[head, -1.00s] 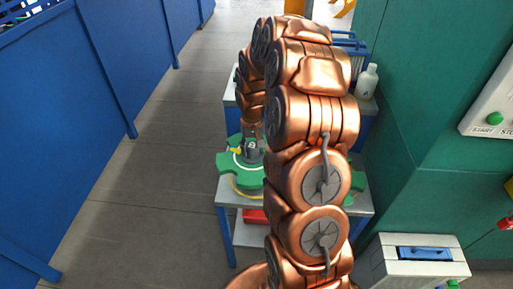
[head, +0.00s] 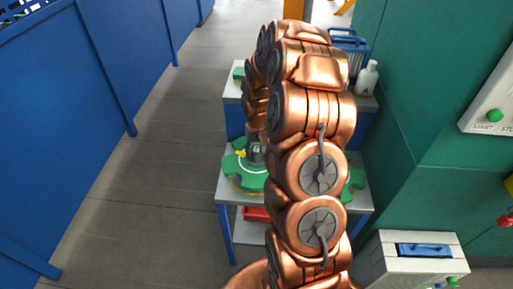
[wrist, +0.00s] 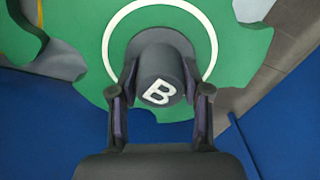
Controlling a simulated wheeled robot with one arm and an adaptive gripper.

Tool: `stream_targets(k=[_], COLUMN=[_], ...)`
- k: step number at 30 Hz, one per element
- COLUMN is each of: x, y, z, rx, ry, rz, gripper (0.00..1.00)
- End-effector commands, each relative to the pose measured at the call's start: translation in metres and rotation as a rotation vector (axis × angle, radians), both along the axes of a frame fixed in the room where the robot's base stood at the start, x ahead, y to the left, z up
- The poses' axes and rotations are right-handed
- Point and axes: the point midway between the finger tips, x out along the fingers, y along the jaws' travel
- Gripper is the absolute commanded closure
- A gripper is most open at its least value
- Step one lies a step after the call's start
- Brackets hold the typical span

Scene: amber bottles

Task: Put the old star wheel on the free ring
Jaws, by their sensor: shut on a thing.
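The star wheel is a green lobed disc (head: 233,164) with a white circle and a dark hub marked B. It also fills the upper wrist view (wrist: 80,65). My gripper (wrist: 161,92) is shut on the dark hub (wrist: 160,60), one finger on each side. In the head view the wheel is over the left part of the grey table top. A thin yellow edge shows under it. I cannot tell whether the wheel touches what is below. No free ring can be made out. Another green lobed part (head: 355,184) shows at the table's right, mostly behind my arm.
The table (head: 228,197) has blue legs and a red bin (head: 256,214) on its lower shelf. Behind it are a white bottle (head: 367,78) and a blue rack (head: 350,52). A green wall (head: 410,110) stands right, blue panels (head: 80,90) left. A white box (head: 415,262) is front right.

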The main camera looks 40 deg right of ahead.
Motion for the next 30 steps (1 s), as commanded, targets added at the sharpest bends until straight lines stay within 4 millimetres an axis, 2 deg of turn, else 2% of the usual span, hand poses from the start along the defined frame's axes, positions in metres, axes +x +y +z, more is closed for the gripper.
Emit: stream_targets(k=[15, 30], x=[0.0, 0.0], y=[0.0, 0.0], z=[-0.038, -0.041], rx=[0.002, 0.0], ry=[0.002, 0.0], rz=[-0.001, -0.001], gripper=[1.0, 1.0])
